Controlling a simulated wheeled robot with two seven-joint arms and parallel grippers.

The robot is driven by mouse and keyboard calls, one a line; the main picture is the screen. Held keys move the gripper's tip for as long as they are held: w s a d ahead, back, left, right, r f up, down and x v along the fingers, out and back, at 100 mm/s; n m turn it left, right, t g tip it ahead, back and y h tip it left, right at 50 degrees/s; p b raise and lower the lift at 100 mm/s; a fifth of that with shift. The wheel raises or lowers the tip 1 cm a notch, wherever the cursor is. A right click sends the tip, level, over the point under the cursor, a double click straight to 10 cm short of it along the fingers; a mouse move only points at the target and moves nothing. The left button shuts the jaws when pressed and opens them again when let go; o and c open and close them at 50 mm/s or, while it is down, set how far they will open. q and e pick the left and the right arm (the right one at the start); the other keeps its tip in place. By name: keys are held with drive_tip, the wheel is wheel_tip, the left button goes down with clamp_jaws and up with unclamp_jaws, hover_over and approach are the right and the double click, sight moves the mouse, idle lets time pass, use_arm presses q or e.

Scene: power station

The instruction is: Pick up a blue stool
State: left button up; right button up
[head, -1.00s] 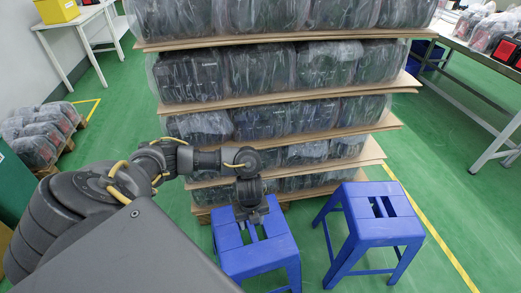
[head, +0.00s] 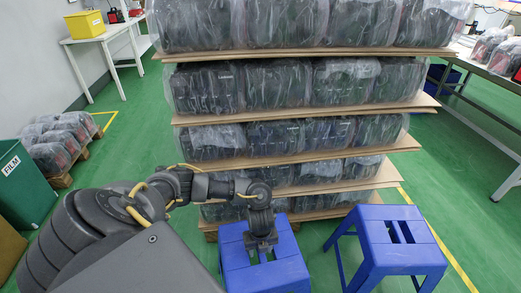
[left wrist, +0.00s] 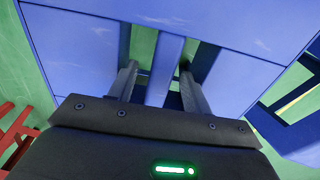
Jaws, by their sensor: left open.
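Two blue stools with slotted seats stand in front of the stacked pallet. The left stool (head: 236,257) is under my left gripper (head: 263,249). The left wrist view shows its blue seat (left wrist: 85,35) close up, with my open left gripper (left wrist: 158,70) at the slots. One finger is on each side of the bar between the slots. I cannot tell how deep the fingertips reach. The right stool (head: 375,246) stands a short way to the right, with a part of it (left wrist: 292,128) at the right of the wrist view. My right gripper is not in view.
A tall pallet stack of plastic-wrapped dark goods (head: 285,135) with cardboard layers (head: 300,110) stands just behind the stools. A green bin (head: 22,185) and a low pallet of wrapped goods (head: 55,140) are at the left. A table (head: 95,32) stands behind them.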

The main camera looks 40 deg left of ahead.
use_arm(q)
wheel_tip(320, 180, down, 3)
drive_tip(key=shift+r+b, duration=0.15)
drive_tip(key=shift+b, duration=0.2)
drive_tip(key=shift+w+f, duration=0.1)
drive_tip(key=shift+f, duration=0.15)
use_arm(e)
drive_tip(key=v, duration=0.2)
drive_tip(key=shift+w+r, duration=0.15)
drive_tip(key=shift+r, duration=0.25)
use_arm(q)
clamp_jaws()
